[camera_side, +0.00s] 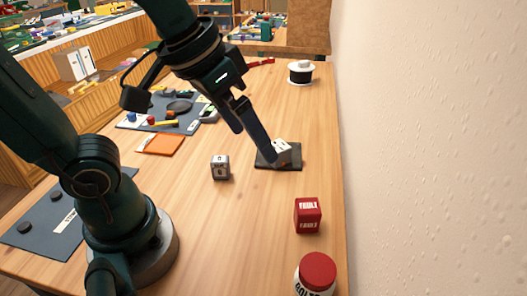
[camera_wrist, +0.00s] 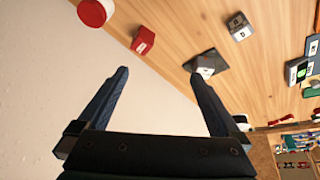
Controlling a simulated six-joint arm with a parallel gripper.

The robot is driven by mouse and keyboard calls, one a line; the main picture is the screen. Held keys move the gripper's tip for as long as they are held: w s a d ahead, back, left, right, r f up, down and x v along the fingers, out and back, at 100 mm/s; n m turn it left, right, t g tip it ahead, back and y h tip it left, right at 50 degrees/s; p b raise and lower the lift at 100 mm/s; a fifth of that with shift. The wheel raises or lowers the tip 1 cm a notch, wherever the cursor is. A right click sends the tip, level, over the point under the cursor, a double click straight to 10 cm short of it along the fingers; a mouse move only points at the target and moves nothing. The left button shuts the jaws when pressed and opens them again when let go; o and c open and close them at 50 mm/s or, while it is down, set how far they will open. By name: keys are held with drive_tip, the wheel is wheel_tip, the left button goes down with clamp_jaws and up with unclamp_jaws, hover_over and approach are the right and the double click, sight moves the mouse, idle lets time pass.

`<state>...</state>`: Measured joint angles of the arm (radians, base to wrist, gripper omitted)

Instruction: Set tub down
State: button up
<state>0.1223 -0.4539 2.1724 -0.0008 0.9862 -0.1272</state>
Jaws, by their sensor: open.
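A white tub with a red lid (camera_side: 316,272) stands upright at the front right of the table in the side view, cut by the bottom edge. Its red lid (camera_wrist: 94,11) shows at the top left of the wrist view. My gripper (camera_wrist: 158,75) is open with its fingers wide apart and nothing between them. In the side view my gripper (camera_side: 268,158) reaches down beside a white block with dark marks (camera_side: 282,147) on a dark square pad (camera_side: 290,164). I cannot tell whether a finger touches the block. The tub is well apart from the gripper.
A red box with white lettering (camera_side: 308,215) stands between pad and tub. A grey cube (camera_side: 220,167) stands left of the pad. A spool (camera_side: 300,72) sits at the back, near the wall (camera_side: 430,150). An orange sheet (camera_side: 161,144) lies left. Bare wood surrounds the cube.

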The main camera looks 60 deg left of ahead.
drive_tip(key=w+d+f+m+g, duration=0.1)
drive_tip(key=w+d+g, duration=0.15)
drive_tip(key=d, duration=0.25)
drive_tip(key=m+g, duration=0.3)
drive_tip(key=m, duration=0.1)
hover_over(318, 268)
drive_tip(key=shift+t+y, duration=0.25)
drive_tip(key=shift+y, duration=0.05)
wheel_tip(318, 268, down, 10)
drive_tip(key=shift+w+r, duration=0.1)
drive_tip(key=shift+w, duration=0.05)
drive_tip(key=shift+s+f, duration=0.2)
drive_tip(key=shift+f, duration=2.5)
drive_tip(key=c, duration=1.6)
drive_tip(key=shift+r, duration=0.15)
